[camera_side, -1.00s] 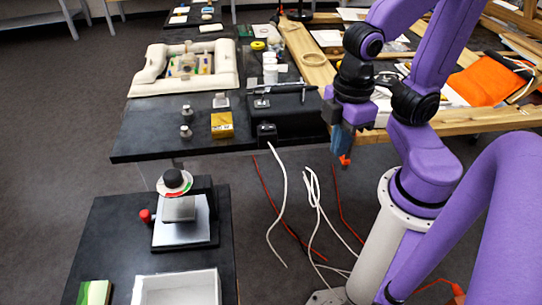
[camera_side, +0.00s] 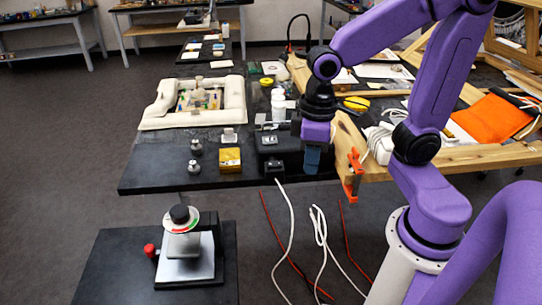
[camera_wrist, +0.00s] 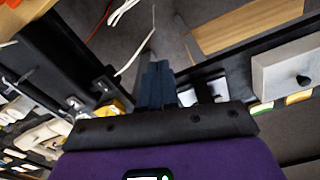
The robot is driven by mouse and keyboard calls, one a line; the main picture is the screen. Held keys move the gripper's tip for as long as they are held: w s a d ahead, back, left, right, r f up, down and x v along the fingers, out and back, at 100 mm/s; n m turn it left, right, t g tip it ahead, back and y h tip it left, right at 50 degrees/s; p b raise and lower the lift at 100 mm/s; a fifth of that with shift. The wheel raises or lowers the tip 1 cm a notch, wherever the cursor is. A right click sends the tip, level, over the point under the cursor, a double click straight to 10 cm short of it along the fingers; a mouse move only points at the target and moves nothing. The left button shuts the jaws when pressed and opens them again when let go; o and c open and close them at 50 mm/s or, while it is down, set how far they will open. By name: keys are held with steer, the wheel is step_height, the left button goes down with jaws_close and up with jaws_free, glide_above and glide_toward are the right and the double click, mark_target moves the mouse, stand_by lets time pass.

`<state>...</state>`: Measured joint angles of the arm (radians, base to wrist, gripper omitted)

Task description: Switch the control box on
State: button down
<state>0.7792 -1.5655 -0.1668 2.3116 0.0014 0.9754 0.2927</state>
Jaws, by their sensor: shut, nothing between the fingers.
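A black box (camera_side: 265,140) with a small metal piece on top, which looks like the control box, sits near the front right of the dark table. A smaller black block (camera_side: 275,168) with a white cable is in front of it. My gripper (camera_side: 312,160) points down with its blue-grey fingers together and empty, just right of the box and apart from it in the picture. In the wrist view the fingers (camera_wrist: 156,85) are closed, and a black box with a small metal switch (camera_wrist: 75,102) shows to their left. The switch's position is too small to tell.
A yellow box (camera_side: 230,160) and metal knobs (camera_side: 196,147) stand left of the black box. White cups (camera_side: 278,105) stand behind it. A wooden bench edge with an orange clamp (camera_side: 352,175) is right of my gripper. White cables (camera_side: 290,215) hang in front.

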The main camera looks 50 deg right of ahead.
steer(key=w+d+r+m, duration=0.1)
steer(key=w+d+m, duration=0.2)
steer(key=w+m, duration=0.55)
steer(key=r+m, duration=0.1)
steer(key=m, duration=0.5)
glide_above(271, 163)
step_height(271, 163, down, 14)
steer(key=shift+r, duration=0.1)
steer(key=shift+a+f, duration=0.1)
steer(key=shift+f, duration=0.15)
stand_by(0.4)
